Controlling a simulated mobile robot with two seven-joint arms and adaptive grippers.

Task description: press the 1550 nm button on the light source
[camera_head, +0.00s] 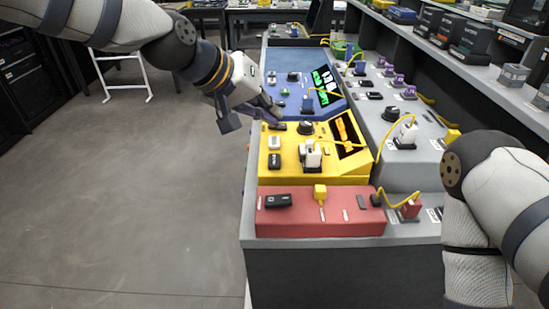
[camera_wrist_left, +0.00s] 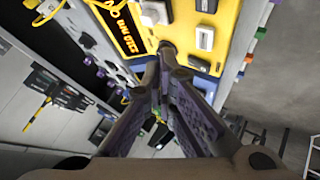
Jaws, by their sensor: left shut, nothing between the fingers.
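The yellow unit (camera_head: 263,170), which I take for the light source, sits mid-bench with a dark screen (camera_head: 345,133) in orange characters. It carries a black knob (camera_head: 305,128), a dark button (camera_head: 277,127), a pale button (camera_head: 274,142), another dark button (camera_head: 274,160) and a white plug (camera_head: 312,154). My left gripper (camera_head: 276,112) is shut and empty, at the unit's far left corner near the upper dark button. In the left wrist view, its closed tips (camera_wrist_left: 167,48) overlap the yellow panel (camera_wrist_left: 235,30); I cannot tell whether they touch. Button labels are unreadable. My right gripper is out of view.
A blue unit (camera_head: 335,105) with a green screen lies behind the yellow one, a red unit (camera_head: 300,222) in front. Grey panels with yellow cables (camera_head: 378,145) stand to the right. The floor (camera_head: 130,200) left of the bench is mostly clear; a white stand (camera_head: 107,90) is there.

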